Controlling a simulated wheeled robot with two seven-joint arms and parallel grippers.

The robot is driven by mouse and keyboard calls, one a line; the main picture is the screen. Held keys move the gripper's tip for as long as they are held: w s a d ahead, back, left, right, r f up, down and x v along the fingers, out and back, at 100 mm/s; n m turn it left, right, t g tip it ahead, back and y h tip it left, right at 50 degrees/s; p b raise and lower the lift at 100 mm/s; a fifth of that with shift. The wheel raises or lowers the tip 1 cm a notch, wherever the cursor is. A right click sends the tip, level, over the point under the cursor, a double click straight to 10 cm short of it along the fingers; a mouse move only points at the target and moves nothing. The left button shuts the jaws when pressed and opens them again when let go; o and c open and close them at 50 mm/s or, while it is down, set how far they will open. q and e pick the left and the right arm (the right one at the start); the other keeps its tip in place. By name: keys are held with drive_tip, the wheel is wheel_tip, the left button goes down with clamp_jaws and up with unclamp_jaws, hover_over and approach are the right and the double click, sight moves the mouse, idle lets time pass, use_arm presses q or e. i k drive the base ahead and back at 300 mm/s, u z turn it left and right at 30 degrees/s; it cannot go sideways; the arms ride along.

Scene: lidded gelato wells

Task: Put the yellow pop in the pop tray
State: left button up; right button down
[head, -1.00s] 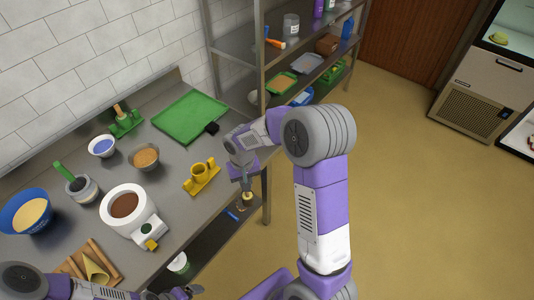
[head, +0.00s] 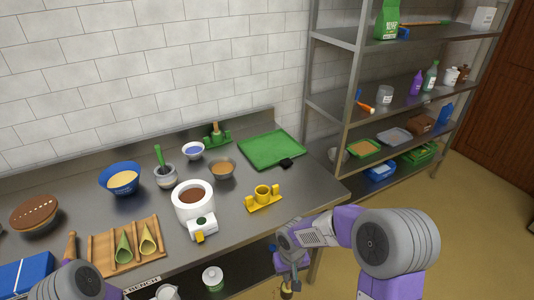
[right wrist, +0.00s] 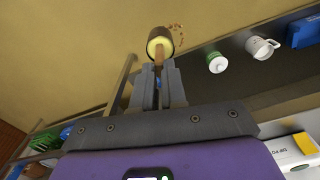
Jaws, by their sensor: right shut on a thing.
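The yellow pop (right wrist: 160,44) is in my right gripper (right wrist: 160,86); its stick is between the fingers in the right wrist view. The pop has a yellow face, a dark brown rim and a light stick. In the head view the right gripper (head: 290,268) is low, off the counter's front edge, with the pop (head: 286,293) beneath it at the bottom edge, partly cut off. A flat green tray (head: 270,148) with a black clip lies at the counter's back right; I cannot tell for sure that it is the pop tray. My left gripper is out of view.
A yellow holder (head: 263,200) stands at the counter's front right. A white pot of brown filling (head: 194,203), several bowls and a wooden cone rack (head: 128,246) are further left. A metal shelf unit (head: 345,110) stands right of the counter. A lower shelf holds a white-lidded jar (head: 212,278).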

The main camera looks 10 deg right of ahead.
sight(282, 152)
drive_tip(key=u, duration=3.55)
drive_tip(key=k, duration=2.4)
drive_tip(key=z, duration=1.25)
